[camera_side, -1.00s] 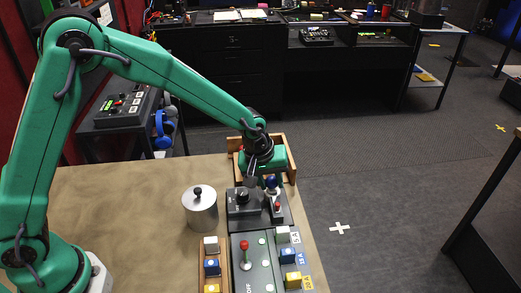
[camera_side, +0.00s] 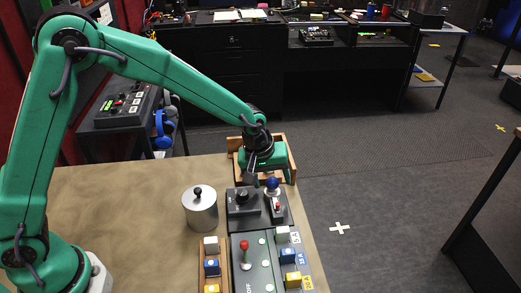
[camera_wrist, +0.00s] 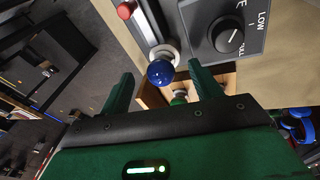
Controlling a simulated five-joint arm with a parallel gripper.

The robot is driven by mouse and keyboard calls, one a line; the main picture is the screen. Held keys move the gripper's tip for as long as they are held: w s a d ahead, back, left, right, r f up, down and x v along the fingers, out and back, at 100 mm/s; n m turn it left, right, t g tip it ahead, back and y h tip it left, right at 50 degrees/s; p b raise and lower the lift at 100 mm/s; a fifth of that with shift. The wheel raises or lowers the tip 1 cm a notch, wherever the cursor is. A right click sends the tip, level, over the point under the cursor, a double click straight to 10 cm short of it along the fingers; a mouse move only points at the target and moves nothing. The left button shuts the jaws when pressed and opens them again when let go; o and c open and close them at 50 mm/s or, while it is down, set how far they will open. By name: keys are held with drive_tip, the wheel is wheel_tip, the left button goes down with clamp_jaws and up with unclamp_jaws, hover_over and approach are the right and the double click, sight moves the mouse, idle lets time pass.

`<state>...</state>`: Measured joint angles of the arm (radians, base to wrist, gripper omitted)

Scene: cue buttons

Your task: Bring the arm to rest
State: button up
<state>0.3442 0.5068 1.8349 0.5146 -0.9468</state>
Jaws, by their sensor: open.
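My gripper (camera_side: 254,178) hangs at the far end of the work table, over the near side of a wooden tray and just behind a grey control panel. In the wrist view my gripper (camera_wrist: 160,78) has its two green fingers spread apart with nothing held between them. A blue ball knob (camera_wrist: 160,72) shows beyond the fingertips; it also shows in the side view (camera_side: 272,184), just right of the gripper and apart from it.
The panel carries a black dial (camera_wrist: 228,34) marked LOW and a red button (camera_wrist: 125,10). A metal canister (camera_side: 200,212) stands left of it. Nearer are a red-topped lever (camera_side: 245,250) and several coloured blocks. The wooden tray (camera_side: 291,165) is behind. The table's left part is clear.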

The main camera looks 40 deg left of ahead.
drive_tip(key=shift+r, duration=3.05)
drive_tip(key=shift+s+a+r, duration=0.25)
drive_tip(key=shift+a+r, duration=0.1)
drive_tip(key=shift+r, duration=0.2)
drive_tip(key=s+a+r+m+t, duration=0.2)
drive_tip(key=s+a+r+m, duration=0.1)
drive_tip(key=s+a+r, duration=0.85)
drive_tip(key=s+a+m+y, duration=0.1)
drive_tip(key=s+a+m, duration=0.2)
drive_tip(key=s, duration=1)
drive_tip(key=shift+s+a+m+t, duration=0.3)
drive_tip(key=shift+s+a+m, duration=0.1)
drive_tip(key=shift+a, duration=0.6)
